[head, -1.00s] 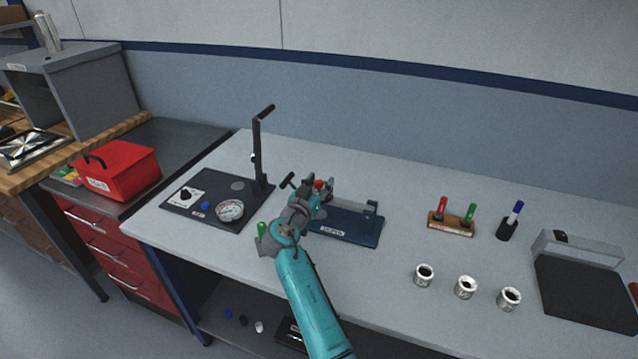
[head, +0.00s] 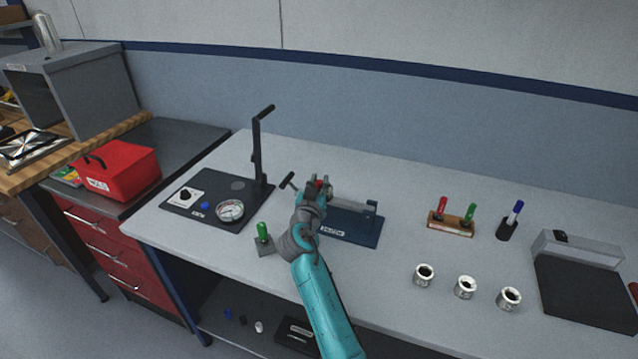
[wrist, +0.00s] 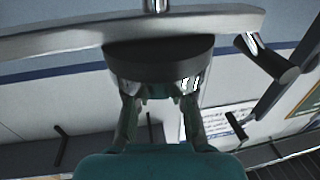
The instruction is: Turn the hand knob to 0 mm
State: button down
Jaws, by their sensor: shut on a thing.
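The clamp fixture with a dark blue base plate (head: 355,232) stands in the middle of the bench in the head view. My gripper (head: 317,186) is at the left end of this fixture and covers much of it. In the wrist view, my gripper's fingers (wrist: 160,92) are closed around a dark round knob (wrist: 158,58), which I take as the hand knob. A pale bar (wrist: 60,42) runs across behind the knob. In the head view the knob is mostly hidden by my gripper, and no mm scale can be read.
A gauge stand with a dark base (head: 180,208) and upright lever is to the left. A green-handled piece (head: 263,234) stands close left of my arm.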

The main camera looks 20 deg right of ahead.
jog(key=shift+n+t+y, duration=0.5)
jog(key=shift+n+y, duration=1)
jog(key=shift+y, duration=0.8)
jog(key=shift+n+t+y, duration=0.5)
jog(key=shift+n+y, duration=1)
jog(key=shift+y, duration=0.8)
jog(key=shift+f+n+g+y, duration=0.1)
jog(key=shift+n+g+y, duration=0.4)
jog(key=shift+n+y, duration=1)
jog(key=shift+n+g+y, duration=0.5)
jog(key=shift+n+y, duration=0.4)
jog(key=shift+y, duration=1.2)
jog(key=shift+n+g+y, duration=0.4)
jog(key=shift+n+y, duration=0.1)
jog(key=shift+y, duration=0.2)
jog(key=c, duration=1)
grip_release()
jog(key=shift+s, duration=0.1)
jog(key=v, duration=1.2)
